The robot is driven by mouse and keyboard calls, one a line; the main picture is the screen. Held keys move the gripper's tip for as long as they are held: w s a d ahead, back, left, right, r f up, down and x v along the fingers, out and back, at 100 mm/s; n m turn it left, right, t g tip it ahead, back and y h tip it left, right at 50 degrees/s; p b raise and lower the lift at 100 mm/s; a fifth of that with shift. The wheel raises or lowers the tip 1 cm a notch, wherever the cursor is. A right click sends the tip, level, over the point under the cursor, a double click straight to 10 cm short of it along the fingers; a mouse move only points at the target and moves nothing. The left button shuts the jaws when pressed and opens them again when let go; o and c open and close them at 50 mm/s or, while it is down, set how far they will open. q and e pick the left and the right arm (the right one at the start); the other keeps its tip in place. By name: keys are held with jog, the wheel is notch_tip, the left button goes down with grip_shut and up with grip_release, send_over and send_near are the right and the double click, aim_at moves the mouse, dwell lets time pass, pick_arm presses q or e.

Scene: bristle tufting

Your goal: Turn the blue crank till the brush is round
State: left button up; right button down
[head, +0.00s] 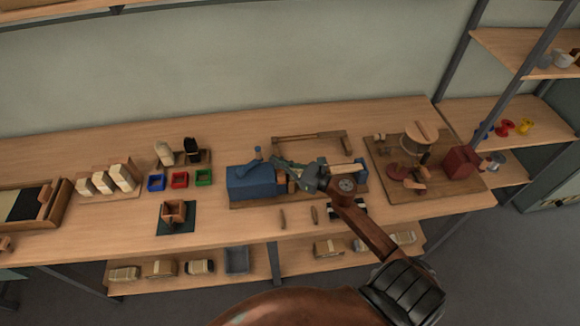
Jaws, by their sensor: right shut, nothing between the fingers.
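The blue machine body (255,184) sits on a wooden board on the bench near the middle of the head view. The blue crank (250,163) stands up from its top left, with a small knob at its upper end. My right gripper (279,163) reaches in from the lower right over the machine. It is shut and empty, its fingertips just right of the crank and apart from it. A pale bar (346,170) shows behind my wrist. The brush cannot be made out; the gripper covers the middle of the machine. My left gripper is not in view.
Blue (156,183), red (180,180) and green (204,177) trays stand left of the machine, with pale blocks (121,176) farther left. A wooden frame (310,136) lies behind. A board with a red box (461,160) is at the right.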

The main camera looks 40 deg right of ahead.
jog(key=shift+x, duration=1.75)
jog(key=shift+w+d+f+b, duration=0.1)
jog(key=shift+w+d+b, duration=0.05)
jog(key=shift+w+b, duration=0.45)
jog(key=shift+w+d+f+b, duration=0.1)
jog(key=shift+w+f+b, duration=0.05)
jog(key=shift+w+b, duration=0.4)
jog(key=shift+w+r, duration=0.2)
